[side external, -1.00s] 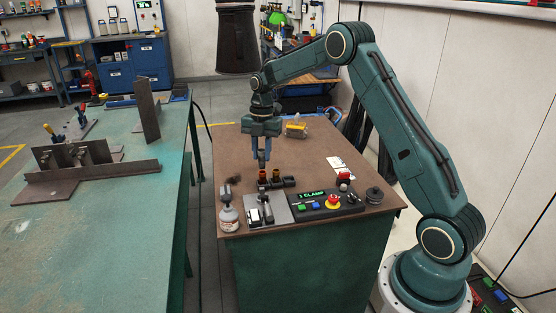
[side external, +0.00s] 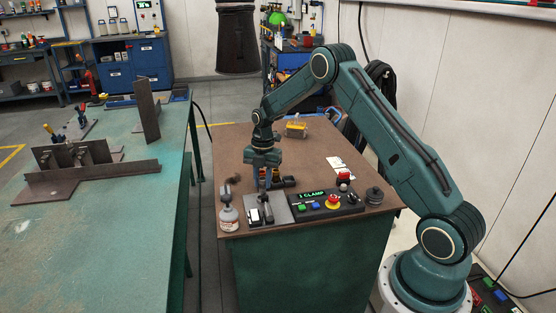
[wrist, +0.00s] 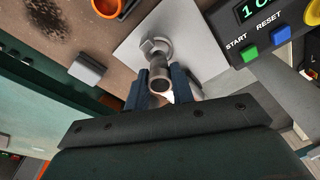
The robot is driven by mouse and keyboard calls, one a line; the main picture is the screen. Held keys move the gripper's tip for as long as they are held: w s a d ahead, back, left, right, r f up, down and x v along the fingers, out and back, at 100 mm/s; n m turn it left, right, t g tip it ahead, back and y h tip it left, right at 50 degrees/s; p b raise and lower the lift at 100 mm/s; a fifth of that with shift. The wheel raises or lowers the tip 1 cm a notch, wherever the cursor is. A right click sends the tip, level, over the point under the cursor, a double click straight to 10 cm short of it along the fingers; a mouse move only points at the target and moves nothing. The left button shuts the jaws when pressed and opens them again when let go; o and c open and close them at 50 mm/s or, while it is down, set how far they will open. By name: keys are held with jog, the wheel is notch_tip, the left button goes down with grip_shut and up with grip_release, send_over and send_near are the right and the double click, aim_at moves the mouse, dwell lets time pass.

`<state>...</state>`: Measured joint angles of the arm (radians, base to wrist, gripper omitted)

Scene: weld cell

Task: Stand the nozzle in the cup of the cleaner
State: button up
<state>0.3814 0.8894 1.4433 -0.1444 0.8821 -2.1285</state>
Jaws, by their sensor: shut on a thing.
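My gripper (side external: 266,190) points down over the near part of the brown table. In the wrist view its two blue fingers (wrist: 162,88) are shut on the nozzle (wrist: 160,76), a short grey metal tube with its open end toward the camera. The cleaner appears to be the light grey plate (side external: 281,213) with a small upright metal part. In the wrist view that metal part (wrist: 152,45) shows just beyond the nozzle, above the plate (wrist: 195,38). I cannot tell whether nozzle and cleaner touch; the nozzle's lower end is hidden.
An orange-rimmed cup (wrist: 108,6) is close by in the wrist view. The table's back half is mostly clear.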

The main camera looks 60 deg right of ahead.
jog(key=shift+f, duration=1.15)
jog(key=shift+f, duration=0.15)
jog(key=o, duration=1)
notch_tip(320, 180, up, 12)
jog(key=d, duration=0.1)
jog(key=shift+w+d, duration=0.15)
jog(key=shift+w, duration=0.05)
jog(key=shift+r, duration=0.25)
